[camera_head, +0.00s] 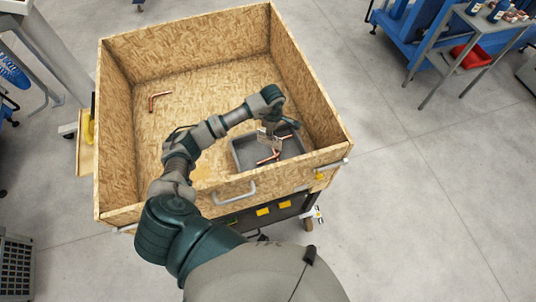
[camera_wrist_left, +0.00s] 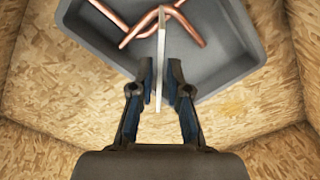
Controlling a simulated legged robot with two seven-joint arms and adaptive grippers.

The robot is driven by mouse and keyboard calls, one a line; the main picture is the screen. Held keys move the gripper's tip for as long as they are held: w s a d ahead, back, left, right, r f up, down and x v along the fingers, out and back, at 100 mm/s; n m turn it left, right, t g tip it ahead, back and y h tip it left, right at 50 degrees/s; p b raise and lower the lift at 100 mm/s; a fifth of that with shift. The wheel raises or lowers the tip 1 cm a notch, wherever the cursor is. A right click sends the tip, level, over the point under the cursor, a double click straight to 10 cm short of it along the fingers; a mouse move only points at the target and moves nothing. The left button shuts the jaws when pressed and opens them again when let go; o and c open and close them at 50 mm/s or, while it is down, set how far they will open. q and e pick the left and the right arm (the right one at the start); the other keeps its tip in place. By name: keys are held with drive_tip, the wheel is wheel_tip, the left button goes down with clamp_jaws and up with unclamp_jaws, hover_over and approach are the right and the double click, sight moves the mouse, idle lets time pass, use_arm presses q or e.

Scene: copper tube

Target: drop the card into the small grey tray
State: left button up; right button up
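The card (camera_wrist_left: 161,45) is a thin pale plate, seen edge-on in the left wrist view. My left gripper (camera_wrist_left: 160,78) has its two blue-padded fingers closed around it, one on each side, and the card's far end sticks out past the fingertips. In the head view the card (camera_head: 268,138) looks grey-brown below the left gripper (camera_head: 272,126), over the small grey tray (camera_head: 240,158). The tray (camera_wrist_left: 90,45) also shows in the left wrist view, beyond the fingers. My right gripper is not in view.
Copper tubes (camera_wrist_left: 190,27) lie in the grey tray. Another bent copper tube (camera_head: 153,100) lies near the left wall of the large wooden box (camera_head: 125,130). Tall wooden walls surround the tray. The box floor left of the tray is mostly clear.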

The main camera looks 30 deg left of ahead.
use_arm(q)
drive_tip(key=shift+o, duration=0.7)
drive_tip(key=shift+d, duration=0.1)
wheel_tip(320, 180, up, 12)
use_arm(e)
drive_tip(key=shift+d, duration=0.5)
use_arm(q)
drive_tip(key=shift+f, duration=0.1)
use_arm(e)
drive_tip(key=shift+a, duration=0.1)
